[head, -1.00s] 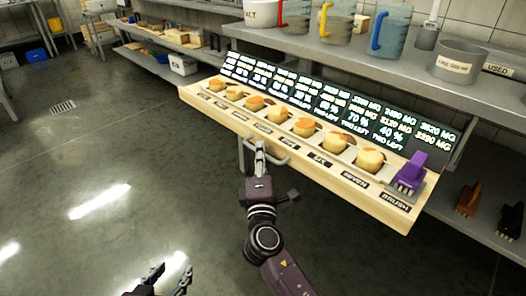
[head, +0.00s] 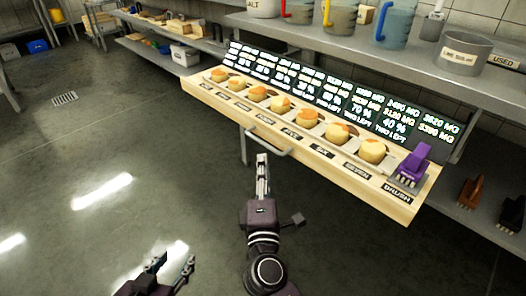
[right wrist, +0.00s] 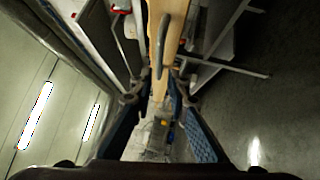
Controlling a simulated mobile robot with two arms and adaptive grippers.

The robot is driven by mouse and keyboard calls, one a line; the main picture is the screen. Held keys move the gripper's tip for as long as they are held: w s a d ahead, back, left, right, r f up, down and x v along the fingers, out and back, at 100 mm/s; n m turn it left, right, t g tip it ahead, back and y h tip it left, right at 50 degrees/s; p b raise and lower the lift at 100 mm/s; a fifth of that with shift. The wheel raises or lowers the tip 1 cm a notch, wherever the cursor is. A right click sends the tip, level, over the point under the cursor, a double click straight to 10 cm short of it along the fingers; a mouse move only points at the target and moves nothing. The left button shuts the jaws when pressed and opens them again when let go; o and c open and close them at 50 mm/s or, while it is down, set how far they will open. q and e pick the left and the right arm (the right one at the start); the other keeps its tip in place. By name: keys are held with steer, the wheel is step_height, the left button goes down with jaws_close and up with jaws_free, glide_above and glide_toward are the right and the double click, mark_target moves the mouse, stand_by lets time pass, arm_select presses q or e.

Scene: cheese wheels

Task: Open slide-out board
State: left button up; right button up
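The slide-out board (head: 318,163) is pale wood and juts out from under the steel counter. Labelled cheese wheels (head: 281,104) stand on it in a row, with a purple brush (head: 413,163) at its right end. A grey bar handle (head: 268,146) is on its front edge and also shows in the right wrist view (right wrist: 162,45). My right gripper (head: 262,160) is just in front of and below the handle, apart from it. In the right wrist view its fingers (right wrist: 158,98) are spread and empty. My left gripper (head: 174,266) is low over the floor, fingers apart and empty.
Dark screens (head: 340,100) with figures stand behind the cheeses. The counter above (head: 330,48) holds jugs and a pot (head: 463,52). Dark brushes (head: 470,188) lie on a lower shelf at right. The floor (head: 90,150) at left is clear.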

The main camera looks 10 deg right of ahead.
steer(key=s, duration=0.3)
steer(key=shift+s+a+f, duration=0.25)
steer(key=shift+s+f, duration=0.05)
steer(key=shift+s, duration=0.1)
